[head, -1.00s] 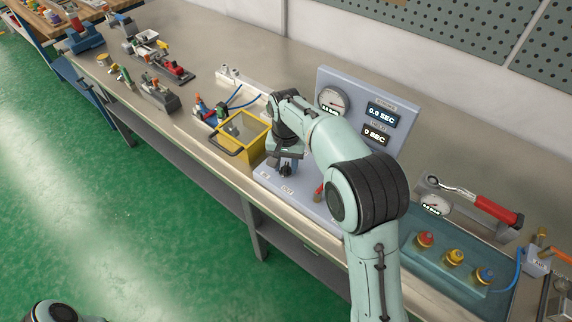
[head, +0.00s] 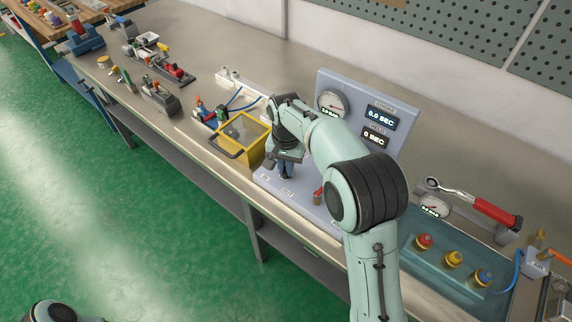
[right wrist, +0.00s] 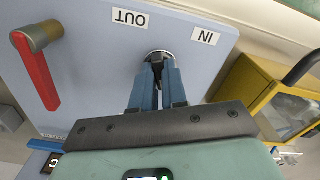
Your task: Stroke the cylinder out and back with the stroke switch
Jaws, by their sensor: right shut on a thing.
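The stroke switch (right wrist: 160,56) stands on the grey-blue panel base between the OUT label (right wrist: 130,18) and the IN label (right wrist: 205,36). In the right wrist view, the blue fingers of my right gripper (right wrist: 157,84) are shut on it and hide most of it. The right gripper also shows in the head view (head: 286,171), low over the panel base. I cannot make out the cylinder for certain; a yellow-framed clear guard box (head: 243,136) stands just left of the gripper. My left gripper is out of view.
A red lever (right wrist: 36,72) stands on the same panel. A gauge (head: 333,103) and displays reading 0.0 SEC (head: 381,116) and 0 SEC (head: 375,138) are on the upright panel behind.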

